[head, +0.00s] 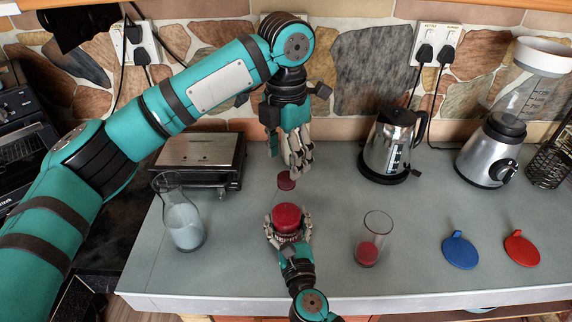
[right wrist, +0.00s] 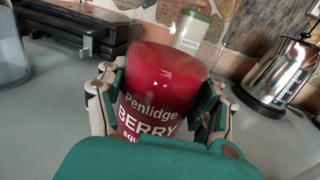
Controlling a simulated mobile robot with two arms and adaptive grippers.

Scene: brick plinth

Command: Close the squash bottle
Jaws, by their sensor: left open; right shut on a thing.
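A jug of white liquid (head: 184,224) stands left of the bottle, and a glass with red drink (head: 368,252) to the right. Blue (head: 460,251) and red (head: 522,250) discs lie further right. A grill (head: 198,155), kettle (head: 393,145) and blender (head: 490,155) stand behind.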

